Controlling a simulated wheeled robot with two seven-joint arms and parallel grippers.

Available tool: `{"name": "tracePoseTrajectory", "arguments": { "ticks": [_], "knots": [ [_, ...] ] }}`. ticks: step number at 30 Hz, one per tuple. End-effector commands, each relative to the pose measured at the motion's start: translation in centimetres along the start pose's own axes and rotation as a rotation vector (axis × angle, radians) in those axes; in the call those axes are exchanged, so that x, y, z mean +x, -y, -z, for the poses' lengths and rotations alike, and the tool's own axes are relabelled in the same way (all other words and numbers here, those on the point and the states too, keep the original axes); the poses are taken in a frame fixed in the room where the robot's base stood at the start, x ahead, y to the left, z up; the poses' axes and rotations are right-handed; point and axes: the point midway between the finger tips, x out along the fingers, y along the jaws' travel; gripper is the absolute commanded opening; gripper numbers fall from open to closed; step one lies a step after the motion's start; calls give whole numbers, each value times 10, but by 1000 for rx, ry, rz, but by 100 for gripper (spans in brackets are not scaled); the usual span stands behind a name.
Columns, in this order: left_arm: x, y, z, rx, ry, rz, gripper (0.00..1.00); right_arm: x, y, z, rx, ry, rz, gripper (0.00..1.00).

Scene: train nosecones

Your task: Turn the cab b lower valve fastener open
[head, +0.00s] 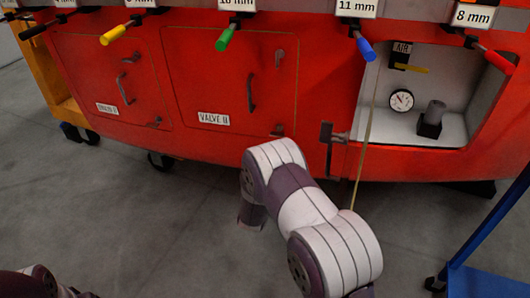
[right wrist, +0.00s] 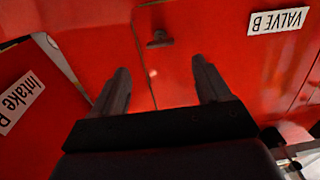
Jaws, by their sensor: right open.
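The valve panel (head: 228,75) is a red door with a label reading valve (head: 213,117); the right wrist view reads it upside down as VALVE B (right wrist: 278,20). Its lower fastener (right wrist: 160,38) is a small dark handle beside a panel seam in the right wrist view. In the head view a dark piece (head: 278,130) shows at the panel's lower right, just above my right arm. My right gripper (right wrist: 160,64) is open and empty, its fingers either side of the fastener's line and apart from it. The head view does not show the right fingers. My left gripper is out of view.
A dark upper fastener (head: 279,58) and door handle (head: 251,94) are on the panel. A drain panel (head: 110,80) is left; an open recess with a gauge (head: 401,100) is right. Tools including a green one (head: 225,40) hang above. A blue cart (head: 490,235) stands right.

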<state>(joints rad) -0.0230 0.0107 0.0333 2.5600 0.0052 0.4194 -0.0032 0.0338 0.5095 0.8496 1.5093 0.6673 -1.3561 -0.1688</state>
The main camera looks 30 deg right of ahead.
Motion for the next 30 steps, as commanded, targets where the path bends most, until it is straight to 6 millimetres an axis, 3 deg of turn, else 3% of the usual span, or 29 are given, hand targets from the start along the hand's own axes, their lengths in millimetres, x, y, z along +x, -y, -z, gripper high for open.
{"name": "tracePoseTrajectory", "arguments": {
  "ticks": [9,13,18,26,30],
  "knots": [
    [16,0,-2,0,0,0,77,77,0,0,3,0,0,77],
    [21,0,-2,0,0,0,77,102,0,0,2,0,2,77],
    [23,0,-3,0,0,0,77,118,1,2,0,2,3,77],
    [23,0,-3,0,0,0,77,119,1,3,1,2,4,77],
    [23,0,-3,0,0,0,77,119,1,3,1,2,4,31]
  ]
}}
